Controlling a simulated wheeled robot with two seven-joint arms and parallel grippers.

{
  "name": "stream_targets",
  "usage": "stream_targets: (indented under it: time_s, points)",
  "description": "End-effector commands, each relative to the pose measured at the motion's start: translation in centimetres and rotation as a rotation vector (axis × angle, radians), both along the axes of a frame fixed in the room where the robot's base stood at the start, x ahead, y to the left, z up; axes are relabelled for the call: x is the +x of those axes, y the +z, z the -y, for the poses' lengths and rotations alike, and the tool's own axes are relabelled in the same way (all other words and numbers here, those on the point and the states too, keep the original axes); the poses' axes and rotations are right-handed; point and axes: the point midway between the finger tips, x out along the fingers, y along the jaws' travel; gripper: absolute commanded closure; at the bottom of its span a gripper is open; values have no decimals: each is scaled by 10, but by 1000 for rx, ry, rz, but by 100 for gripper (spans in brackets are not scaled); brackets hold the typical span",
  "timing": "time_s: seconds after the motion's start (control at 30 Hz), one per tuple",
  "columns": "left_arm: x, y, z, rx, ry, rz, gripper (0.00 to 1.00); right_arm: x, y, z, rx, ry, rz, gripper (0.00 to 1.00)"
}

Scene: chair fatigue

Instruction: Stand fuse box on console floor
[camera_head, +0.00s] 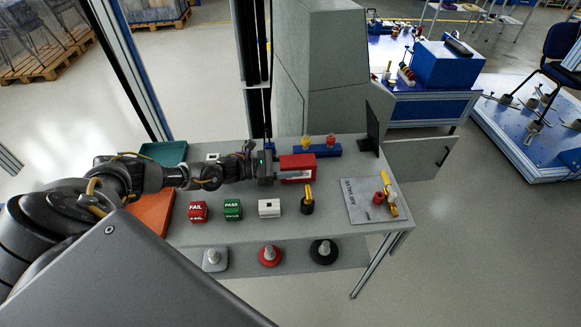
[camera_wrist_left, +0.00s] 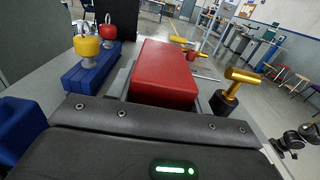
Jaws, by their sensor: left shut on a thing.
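A red box (camera_head: 298,164), which I take for the fuse box, is between the fingers of my left gripper (camera_head: 292,171) over the grey table's (camera_head: 340,226) right half. The gripper is shut on it. In the left wrist view the red box (camera_wrist_left: 166,72) fills the space between the fingers, with its top face showing. Its underside is hidden, so I cannot tell whether it touches the table. I cannot tell which surface is the console floor. My right gripper is not in view.
A blue block (camera_head: 316,150) with yellow and red knobs stands behind the box. A yellow-handled black piece (camera_head: 307,201), white cube (camera_head: 269,208), green PASS cube (camera_head: 232,209) and red FAIL cube (camera_head: 198,211) stand in front. A grey plate (camera_head: 360,203) lies right. An upright black panel (camera_head: 374,130) stands at the back right.

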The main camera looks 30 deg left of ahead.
Motion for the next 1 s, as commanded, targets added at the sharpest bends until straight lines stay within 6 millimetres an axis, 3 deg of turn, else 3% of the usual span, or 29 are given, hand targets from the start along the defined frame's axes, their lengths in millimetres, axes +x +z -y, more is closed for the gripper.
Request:
stream_targets:
  time_s: [0.53, 0.57, 0.7, 1.0]
  points:
    - [0, -16, 0, 1, 1, 3, 79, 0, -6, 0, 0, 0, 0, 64]
    - [0, -14, -1, 1, 1, 2, 46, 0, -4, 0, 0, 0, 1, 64]
    - [0, -14, 0, 1, 1, 2, 28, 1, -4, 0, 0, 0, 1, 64]
    - [0, -12, 0, 1, 1, 2, 28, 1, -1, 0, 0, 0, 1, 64]
